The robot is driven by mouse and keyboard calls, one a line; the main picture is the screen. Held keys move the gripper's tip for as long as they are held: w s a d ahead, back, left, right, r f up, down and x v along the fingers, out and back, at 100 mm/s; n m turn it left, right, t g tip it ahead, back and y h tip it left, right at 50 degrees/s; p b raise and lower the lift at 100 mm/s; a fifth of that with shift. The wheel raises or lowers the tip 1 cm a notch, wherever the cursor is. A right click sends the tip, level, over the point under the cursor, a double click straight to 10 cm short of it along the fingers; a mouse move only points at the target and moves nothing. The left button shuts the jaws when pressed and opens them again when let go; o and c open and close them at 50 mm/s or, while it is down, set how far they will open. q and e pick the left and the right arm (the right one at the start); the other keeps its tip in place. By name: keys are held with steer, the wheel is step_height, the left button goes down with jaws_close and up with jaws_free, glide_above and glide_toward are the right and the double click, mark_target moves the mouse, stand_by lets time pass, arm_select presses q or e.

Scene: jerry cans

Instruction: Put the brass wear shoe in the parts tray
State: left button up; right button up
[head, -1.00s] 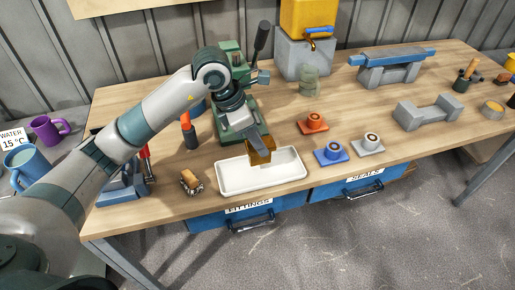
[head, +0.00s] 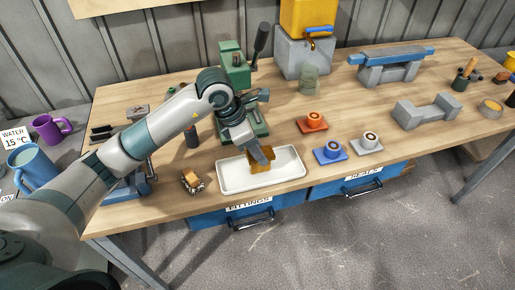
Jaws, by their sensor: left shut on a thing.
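The brass wear shoe (head: 264,163) is a small golden-brown block in the head view. My left gripper (head: 262,157) is shut on it and holds it over the white parts tray (head: 233,184), inside the tray's outline and near its middle. Whether the shoe touches the tray floor I cannot tell. The tray is shallow and lies near the front edge of the wooden bench, with nothing else seen in it. My right gripper does not show.
A small wood-and-metal piece (head: 192,181) lies left of the tray. Blue (head: 330,152), white (head: 368,143) and orange (head: 312,122) pieces stand to its right. A green press (head: 236,72) stands behind. Blue drawers (head: 240,213) are below the bench edge.

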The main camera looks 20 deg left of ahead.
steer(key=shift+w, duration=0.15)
arm_select(q)
steer(key=o, duration=1.3)
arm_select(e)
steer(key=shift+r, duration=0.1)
arm_select(q)
steer(key=shift+a+r, duration=0.1)
steer(key=shift+r, duration=0.05)
steer(key=b+v, duration=0.1)
steer(key=v, duration=0.3)
steer(key=shift+s+a+r, duration=0.1)
steer(key=shift+a+r, duration=0.05)
steer(key=shift+r, duration=0.2)
steer(key=shift+b+v, duration=0.75)
steer(key=shift+v, duration=2.75)
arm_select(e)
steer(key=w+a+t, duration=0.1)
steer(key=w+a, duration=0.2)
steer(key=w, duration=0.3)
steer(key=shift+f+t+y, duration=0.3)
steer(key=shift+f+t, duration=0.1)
